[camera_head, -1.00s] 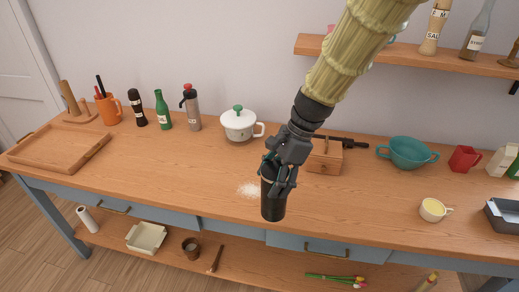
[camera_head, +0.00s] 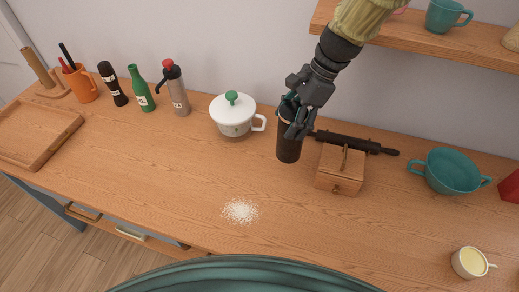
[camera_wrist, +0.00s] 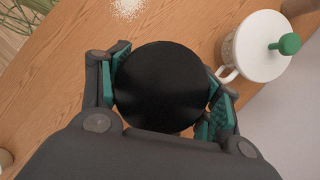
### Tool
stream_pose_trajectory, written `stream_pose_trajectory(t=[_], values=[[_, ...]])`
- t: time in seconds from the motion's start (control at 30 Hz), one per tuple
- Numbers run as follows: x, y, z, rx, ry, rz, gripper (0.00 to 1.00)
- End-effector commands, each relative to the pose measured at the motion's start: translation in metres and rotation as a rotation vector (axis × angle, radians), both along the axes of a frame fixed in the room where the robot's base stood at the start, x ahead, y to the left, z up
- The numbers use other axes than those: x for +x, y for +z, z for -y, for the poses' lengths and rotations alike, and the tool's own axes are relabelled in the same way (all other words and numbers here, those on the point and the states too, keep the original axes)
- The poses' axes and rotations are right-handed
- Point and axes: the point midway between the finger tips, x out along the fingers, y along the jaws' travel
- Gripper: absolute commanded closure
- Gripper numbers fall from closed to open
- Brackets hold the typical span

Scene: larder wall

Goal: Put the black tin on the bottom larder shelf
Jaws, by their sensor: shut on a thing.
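The black tin (camera_head: 289,147) is a dark cylinder held upright in my gripper (camera_head: 293,112), which is shut around its upper part. In the head view it shows in front of the wall, between the white lidded pot and the wooden box, and seems to be above the worktop. In the wrist view its round black top (camera_wrist: 162,86) lies between the two teal-padded fingers. A wooden wall shelf (camera_head: 420,36) is at the upper right, with a teal mug (camera_head: 445,15) on it. The lower shelf under the worktop is mostly hidden.
The white pot (camera_head: 232,117) is left of the tin; the wooden box (camera_head: 339,170) and a dark rolling pin (camera_head: 357,142) are right. A teal bowl (camera_head: 451,171) and a cream-filled cup (camera_head: 470,262) stand further right. White powder (camera_head: 240,211) lies on the clear middle worktop (camera_head: 165,190).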

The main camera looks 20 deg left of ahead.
Motion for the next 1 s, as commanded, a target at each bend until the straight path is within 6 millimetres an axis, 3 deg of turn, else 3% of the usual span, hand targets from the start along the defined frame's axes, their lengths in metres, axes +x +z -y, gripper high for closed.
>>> stream_pose_trajectory(t=[0.4, 0.77, 1.0], values=[[0.000, -0.050, -0.003, 0.000, 0.006, -0.004, 0.91], [0.000, -0.067, -0.003, 0.000, 0.005, -0.004, 0.91], [0.000, -0.092, -0.003, 0.001, 0.005, -0.005, 0.91]])
